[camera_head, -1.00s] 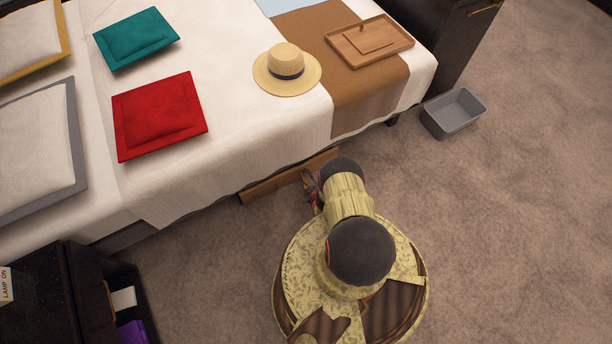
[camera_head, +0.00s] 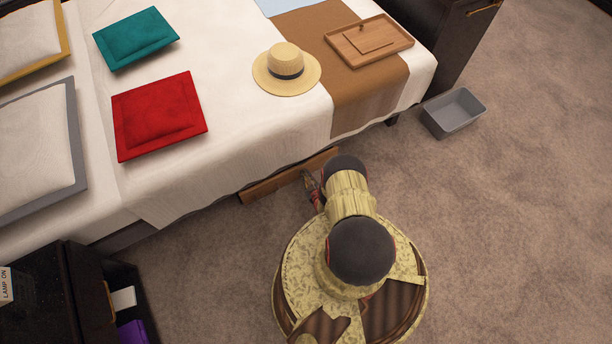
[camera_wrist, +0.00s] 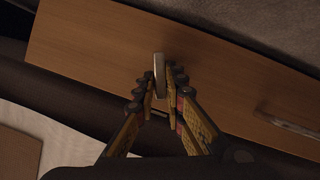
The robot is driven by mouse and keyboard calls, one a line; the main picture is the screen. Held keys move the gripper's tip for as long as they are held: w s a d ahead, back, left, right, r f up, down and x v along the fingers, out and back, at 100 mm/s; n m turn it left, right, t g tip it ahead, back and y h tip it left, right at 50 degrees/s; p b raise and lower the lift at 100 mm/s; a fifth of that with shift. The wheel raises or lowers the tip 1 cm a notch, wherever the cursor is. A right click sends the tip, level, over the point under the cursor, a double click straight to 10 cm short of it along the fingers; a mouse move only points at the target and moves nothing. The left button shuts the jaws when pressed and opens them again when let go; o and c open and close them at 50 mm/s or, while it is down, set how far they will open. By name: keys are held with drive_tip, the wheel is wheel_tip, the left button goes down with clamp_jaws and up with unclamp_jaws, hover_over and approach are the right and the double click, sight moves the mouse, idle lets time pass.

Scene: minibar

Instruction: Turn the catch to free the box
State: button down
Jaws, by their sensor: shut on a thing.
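The wooden box (camera_head: 276,184) shows under the bed's edge in the head view, partly hidden by the bedding and my arm. Its wooden front also fills much of the wrist view (camera_wrist: 90,50). A pale metal catch (camera_wrist: 159,68) stands on this wooden face. My gripper (camera_wrist: 161,82) is shut on the catch, with one finger on each side of it. In the head view my gripper (camera_head: 313,190) is at the box, largely hidden by my arm.
A metal handle (camera_wrist: 288,123) is on the wooden face to the right. The bed (camera_head: 235,120) overhangs the box and bears a straw hat (camera_head: 286,70), cushions and a wooden tray (camera_head: 370,40). A grey bin (camera_head: 453,112) stands on the carpet, which is clear at right.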

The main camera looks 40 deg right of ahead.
drive_tip(key=shift+s+d+m+y, duration=0.1)
drive_tip(key=shift+d+m+y, duration=0.1)
drive_tip(key=shift+m+y, duration=1)
drive_tip(key=shift+m, duration=0.3)
drive_tip(key=c, duration=2)
unclamp_jaws()
drive_tip(key=shift+o, duration=0.8)
drive_tip(key=v, duration=1.2)
drive_tip(key=shift+a+f, duration=0.1)
drive_tip(key=shift+f, duration=0.1)
drive_tip(key=shift+r, duration=0.1)
